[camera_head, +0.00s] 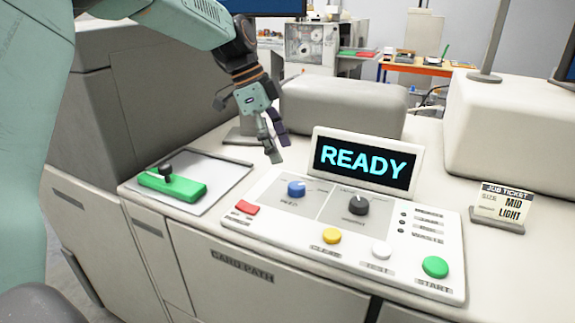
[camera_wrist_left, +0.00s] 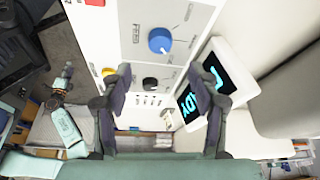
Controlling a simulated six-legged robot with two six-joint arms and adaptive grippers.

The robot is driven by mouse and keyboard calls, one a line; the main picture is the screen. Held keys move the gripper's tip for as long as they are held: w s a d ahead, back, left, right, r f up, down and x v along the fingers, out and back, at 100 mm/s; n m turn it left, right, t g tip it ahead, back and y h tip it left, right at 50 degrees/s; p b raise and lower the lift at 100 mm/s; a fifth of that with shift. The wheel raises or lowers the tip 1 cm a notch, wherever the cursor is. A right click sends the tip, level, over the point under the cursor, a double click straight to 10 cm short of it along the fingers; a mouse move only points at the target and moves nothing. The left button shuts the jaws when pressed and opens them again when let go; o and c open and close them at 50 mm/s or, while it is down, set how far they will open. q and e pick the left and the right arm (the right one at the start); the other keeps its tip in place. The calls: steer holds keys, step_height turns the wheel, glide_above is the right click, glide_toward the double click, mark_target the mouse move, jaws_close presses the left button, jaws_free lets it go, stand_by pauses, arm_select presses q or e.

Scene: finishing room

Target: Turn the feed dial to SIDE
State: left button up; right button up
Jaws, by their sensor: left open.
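The feed dial is a blue knob (camera_head: 296,188) on the left section of the white control panel (camera_head: 237,216), with a FEED label below it. It also shows as a blue knob (camera_wrist_left: 160,40) in the left wrist view, with a pale pointer mark on its lower right side. The position labels around it are too small to read. My left gripper (camera_head: 279,153) is open and empty, above and slightly left of the dial, apart from it. In the left wrist view its fingers (camera_wrist_left: 165,92) are spread, with the dial beyond the gap.
A black knob (camera_head: 356,206) sits right of the dial. Red (camera_head: 246,207), yellow (camera_head: 331,236), white (camera_head: 381,250) and green (camera_head: 435,267) buttons line the front. A READY screen (camera_head: 366,163) stands behind. My right arm (camera_wrist_left: 66,128) shows at a distance.

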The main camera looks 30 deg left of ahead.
arm_select(q)
steer(key=shift+v, duration=1.55)
